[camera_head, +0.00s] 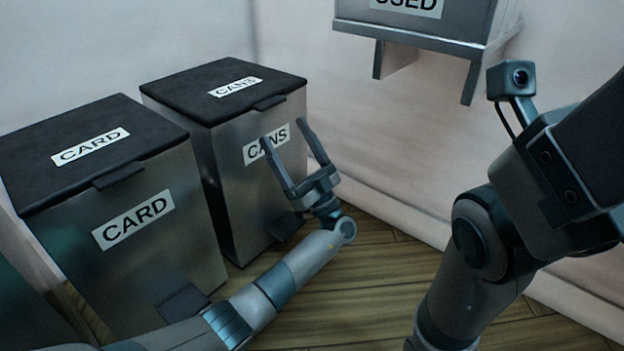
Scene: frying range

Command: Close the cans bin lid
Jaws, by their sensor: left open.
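The cans bin (225,185) is a grey metal box with a "CANS" label on its front. Its black lid (190,88), also labelled "CANS", lies flat over the top with its front tab at the front edge. My left gripper (284,130) is in front of the bin's right front, its two fingers spread and pointing up. The fingertips show just below the lid's front edge, and one finger partly covers the front label. The jaws hold nothing. I cannot tell whether a finger touches the bin. My right arm stands at the right; its fingers are outside the picture.
The card bin (180,240), with its black lid (95,125) down, stands directly left of the cans bin. A grey "USED" container (410,28) is mounted on the back wall. Wooden floor (385,275) lies open between my arms.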

